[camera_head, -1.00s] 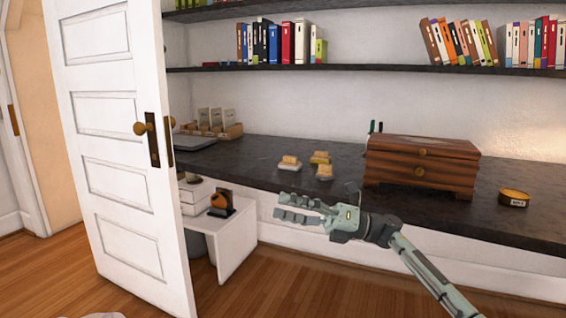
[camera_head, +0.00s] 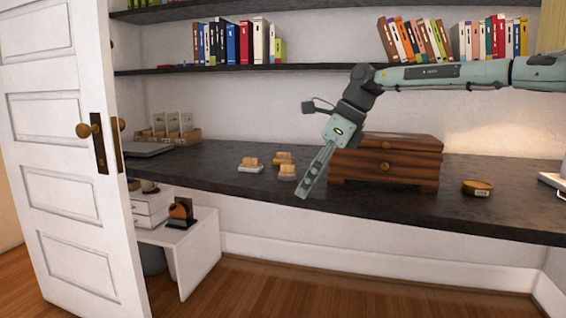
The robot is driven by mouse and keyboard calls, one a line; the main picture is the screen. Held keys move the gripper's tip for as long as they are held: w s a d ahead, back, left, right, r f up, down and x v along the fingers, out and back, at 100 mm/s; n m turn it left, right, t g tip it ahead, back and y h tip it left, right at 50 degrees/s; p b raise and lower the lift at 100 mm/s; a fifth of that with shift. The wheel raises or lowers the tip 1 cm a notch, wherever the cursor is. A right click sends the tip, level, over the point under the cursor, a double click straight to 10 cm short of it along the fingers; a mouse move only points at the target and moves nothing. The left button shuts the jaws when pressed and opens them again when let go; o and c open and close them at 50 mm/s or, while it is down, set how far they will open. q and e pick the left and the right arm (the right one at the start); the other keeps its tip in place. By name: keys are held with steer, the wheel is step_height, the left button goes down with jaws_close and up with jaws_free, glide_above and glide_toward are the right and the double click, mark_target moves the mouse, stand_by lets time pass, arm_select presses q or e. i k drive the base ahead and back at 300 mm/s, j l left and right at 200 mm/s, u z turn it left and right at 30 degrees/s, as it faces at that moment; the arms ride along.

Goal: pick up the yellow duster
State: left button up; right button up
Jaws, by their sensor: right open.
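Three small dusters sit close together on the dark counter (camera_head: 215,166). My right gripper (camera_head: 305,194) points down just right of the front duster, in front of the wooden chest. Its fingers show nearly edge-on; it is open and holds nothing. Whether it touches the counter is unclear. My left gripper is out of view.
A wooden chest (camera_head: 400,168) stands right behind my right gripper. A card rack (camera_head: 170,130) and a flat grey item (camera_head: 148,149) are at the left. Bookshelves hang above; an open white door (camera_head: 60,190) is at left.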

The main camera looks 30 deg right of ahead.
mark_target(281, 157)
steer(key=i+l, duration=1.55)
